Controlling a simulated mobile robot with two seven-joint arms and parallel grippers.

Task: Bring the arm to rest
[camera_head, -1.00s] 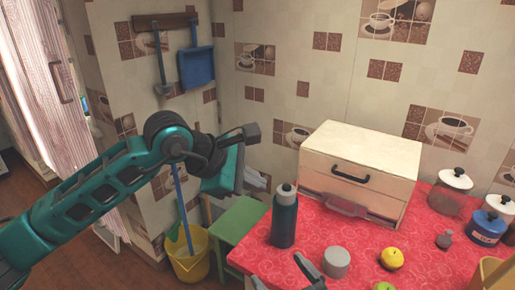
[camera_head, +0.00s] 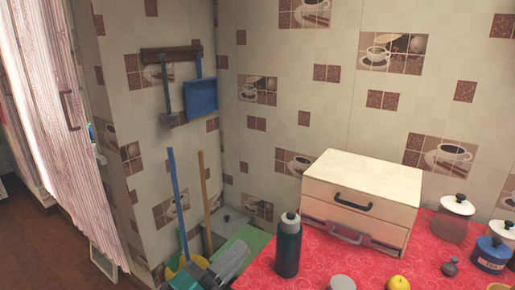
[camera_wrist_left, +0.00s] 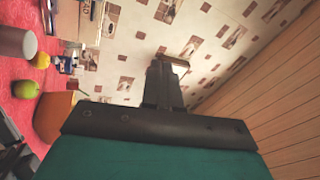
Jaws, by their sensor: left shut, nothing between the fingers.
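My left gripper (camera_head: 236,256) is low in the head view, left of the red counter and over the green stool. It is shut and empty, apart from the counter things. In the left wrist view its dark jaws (camera_wrist_left: 166,82) are together, with tiled wall beyond them. Part of my teal left arm (camera_head: 186,279) shows at the bottom edge; the rest is out of frame. My right gripper is not visible in the head view.
A dark bottle (camera_head: 288,248) stands at the red counter's left edge, near my left gripper. A cream drawer box (camera_head: 362,190) stands behind it. A yellow apple (camera_wrist_left: 41,61) lies on the counter.

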